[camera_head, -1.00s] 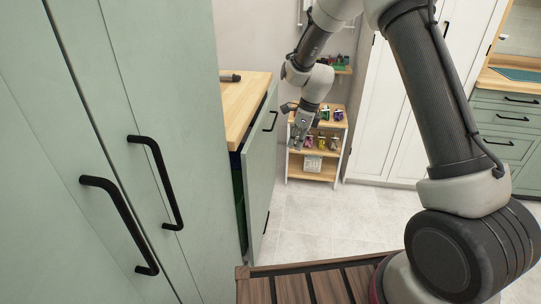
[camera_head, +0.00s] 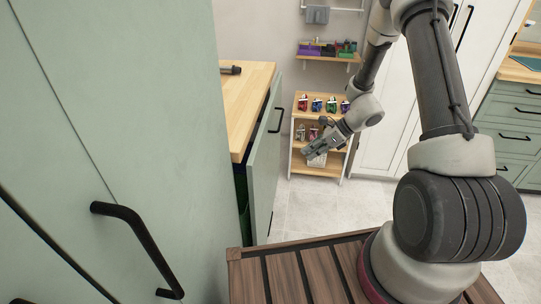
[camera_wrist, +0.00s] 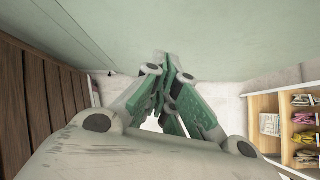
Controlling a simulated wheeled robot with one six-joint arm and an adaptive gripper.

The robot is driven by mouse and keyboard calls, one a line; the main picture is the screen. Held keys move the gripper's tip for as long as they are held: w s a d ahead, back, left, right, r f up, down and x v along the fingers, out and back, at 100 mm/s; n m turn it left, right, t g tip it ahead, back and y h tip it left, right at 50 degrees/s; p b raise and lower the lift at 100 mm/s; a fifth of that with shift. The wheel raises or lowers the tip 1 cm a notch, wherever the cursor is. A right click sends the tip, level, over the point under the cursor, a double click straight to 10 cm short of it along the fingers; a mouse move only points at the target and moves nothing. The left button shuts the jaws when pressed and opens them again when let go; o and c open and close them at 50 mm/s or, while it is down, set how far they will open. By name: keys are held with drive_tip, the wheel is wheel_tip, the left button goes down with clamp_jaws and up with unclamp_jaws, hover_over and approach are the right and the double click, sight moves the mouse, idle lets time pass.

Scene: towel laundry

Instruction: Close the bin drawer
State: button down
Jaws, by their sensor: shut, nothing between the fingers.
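The bin drawer (camera_head: 263,168) is a tall green front with a black handle (camera_head: 276,120), pulled out from under the wooden counter. A dark gap with a green inside (camera_head: 242,205) shows behind the front. My gripper (camera_head: 306,154) is to the right of the drawer front, apart from it in the head view, and points left towards it. In the wrist view my gripper (camera_wrist: 168,60) has its fingers together and empty, with a pale green surface (camera_wrist: 220,35) beyond them. Whether the fingertips touch that surface cannot be told.
A wooden counter (camera_head: 245,95) with a dark object (camera_head: 230,70) on it is above the drawer. A shelf unit (camera_head: 330,104) with several small colourful items stands behind my gripper. Tall green cabinet doors (camera_head: 130,120) fill the left. Tiled floor (camera_head: 310,208) is clear.

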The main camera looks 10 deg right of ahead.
sight(265, 157)
drive_tip(key=w+a+f+n, duration=0.2)
drive_tip(key=w+a+f, duration=0.2)
drive_tip(key=a, duration=0.7)
drive_tip(key=shift+a+f+n, duration=0.3)
drive_tip(key=shift+f, duration=0.9)
drive_tip(key=shift+w, duration=0.1)
drive_tip(key=shift+w+a, duration=0.25)
drive_tip(key=shift+a, duration=0.55)
drive_tip(key=shift+w+a, duration=0.3)
drive_tip(key=shift+a, duration=0.5)
drive_tip(key=shift+w+a, duration=0.25)
drive_tip(key=shift+a, duration=0.55)
